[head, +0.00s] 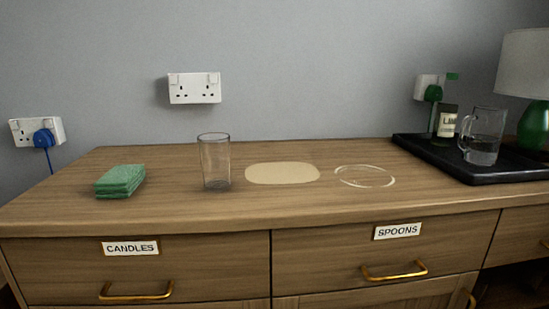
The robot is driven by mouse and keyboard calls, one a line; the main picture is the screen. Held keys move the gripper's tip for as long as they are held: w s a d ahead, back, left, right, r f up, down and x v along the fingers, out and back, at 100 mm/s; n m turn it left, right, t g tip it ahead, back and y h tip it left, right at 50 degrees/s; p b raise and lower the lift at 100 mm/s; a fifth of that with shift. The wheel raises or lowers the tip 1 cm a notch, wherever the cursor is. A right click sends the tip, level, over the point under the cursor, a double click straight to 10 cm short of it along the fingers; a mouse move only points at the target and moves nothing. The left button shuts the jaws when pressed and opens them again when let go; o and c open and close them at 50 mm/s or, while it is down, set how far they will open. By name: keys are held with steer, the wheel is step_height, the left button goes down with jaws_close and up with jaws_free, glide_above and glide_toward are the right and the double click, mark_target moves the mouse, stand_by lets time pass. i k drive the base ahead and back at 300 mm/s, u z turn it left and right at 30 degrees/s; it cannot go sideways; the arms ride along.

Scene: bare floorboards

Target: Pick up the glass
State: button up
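A clear, empty-looking drinking glass (214,163) stands upright on the wooden sideboard top, left of the middle in the head view. A pale, rounded patch (283,173) lies on the wood just right of it. My gripper is not in the head view, so I cannot see whether it is open or shut.
A folded green cloth (120,181) lies left of the glass. A whitish ring mark (364,176) is on the wood. A black tray (478,172) at right holds a glass mug (482,138) and a small jar (447,121). A green-based lamp (534,124) stands far right. Sockets (194,88) are behind.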

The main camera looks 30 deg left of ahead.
mark_target(214, 148)
steer(key=z, duration=0.2)
steer(key=i, duration=0.5)
steer(key=u, duration=2.35)
steer(key=k, duration=1.05)
steer(key=u, duration=1.05)
steer(key=i, duration=0.95)
steer(key=z, duration=0.35)
